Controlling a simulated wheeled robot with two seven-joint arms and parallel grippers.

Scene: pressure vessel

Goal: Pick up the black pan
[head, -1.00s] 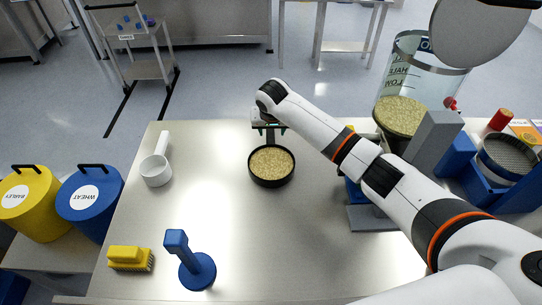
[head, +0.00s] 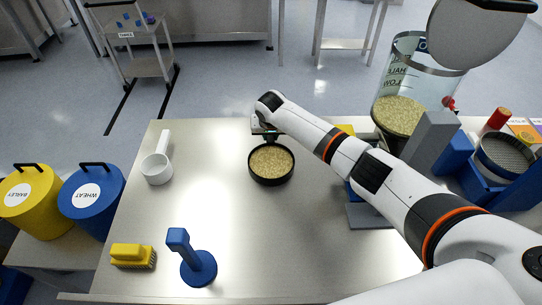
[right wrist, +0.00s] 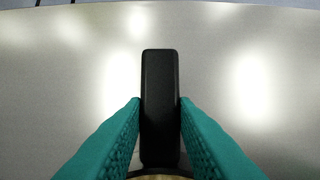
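The black pan (head: 284,181) is round and filled with tan grain. It is at the back middle of the steel table, with its handle pointing to the back. My right gripper (head: 268,136) is over the handle, coming down from above. In the right wrist view, the black handle (right wrist: 160,85) stands between the two teal fingers of my right gripper (right wrist: 160,108). The fingers lie close against both sides of it. The pan's bowl is mostly outside that view, with only a sliver of rim and grain at the bottom edge. My left gripper is not in view.
A white scoop (head: 157,170) lies left of the pan. A yellow brush (head: 132,255) and a blue stamp-like tool (head: 198,268) are at the front left. A glass vessel (head: 405,95) with grain and a blue sieve stand (head: 505,165) are at right. The table's middle is clear.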

